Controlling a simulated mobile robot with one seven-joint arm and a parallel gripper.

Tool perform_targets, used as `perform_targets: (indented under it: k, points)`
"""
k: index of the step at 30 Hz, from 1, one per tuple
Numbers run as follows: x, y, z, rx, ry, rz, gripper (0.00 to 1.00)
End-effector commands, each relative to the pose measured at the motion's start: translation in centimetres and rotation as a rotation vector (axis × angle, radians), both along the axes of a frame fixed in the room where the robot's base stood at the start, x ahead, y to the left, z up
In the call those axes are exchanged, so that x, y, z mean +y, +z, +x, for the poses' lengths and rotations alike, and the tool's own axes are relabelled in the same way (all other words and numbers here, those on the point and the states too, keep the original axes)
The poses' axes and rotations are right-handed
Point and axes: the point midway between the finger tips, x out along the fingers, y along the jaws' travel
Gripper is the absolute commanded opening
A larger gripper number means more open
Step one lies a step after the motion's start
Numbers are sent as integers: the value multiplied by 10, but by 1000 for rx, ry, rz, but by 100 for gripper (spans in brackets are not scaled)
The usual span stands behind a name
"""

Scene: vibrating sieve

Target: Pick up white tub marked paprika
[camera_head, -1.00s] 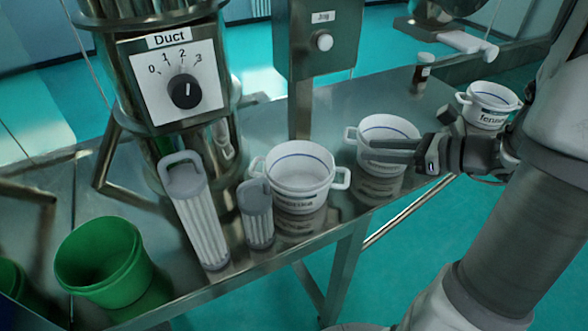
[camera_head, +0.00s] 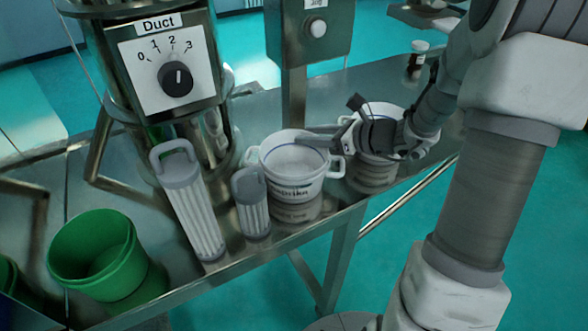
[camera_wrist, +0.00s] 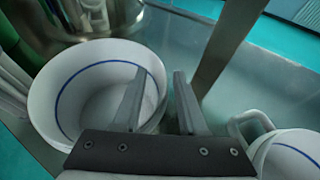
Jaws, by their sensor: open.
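The white tub marked paprika (camera_head: 292,190) stands on the steel table, with a blue line inside its rim and a handle on each side. It also shows in the wrist view (camera_wrist: 48,98), where it looks empty. My gripper (camera_head: 306,138) is open at the tub's right rim. In the wrist view the gripper (camera_wrist: 158,98) has its left finger over the tub's opening and its right finger outside the wall. Whether the fingers touch the wall I cannot tell.
A second white tub (camera_head: 372,172) stands to the right, partly hidden by my arm. Two ribbed grey-white cylinders, a tall one (camera_head: 196,215) and a short one (camera_head: 253,210), stand left of the paprika tub. A green bucket (camera_head: 95,262) is at the left. A steel post (camera_head: 294,100) rises behind.

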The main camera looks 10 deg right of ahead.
Motion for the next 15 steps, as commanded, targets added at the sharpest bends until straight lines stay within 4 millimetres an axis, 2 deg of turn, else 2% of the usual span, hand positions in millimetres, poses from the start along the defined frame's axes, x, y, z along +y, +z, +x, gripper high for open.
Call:
perform_targets:
  k: [8, 11, 15]
  points:
    - [3, -2, 3, -1, 0, -1, 42]
    - [3, -2, 3, -1, 0, -1, 27]
    - [3, -2, 3, -1, 0, -1, 2]
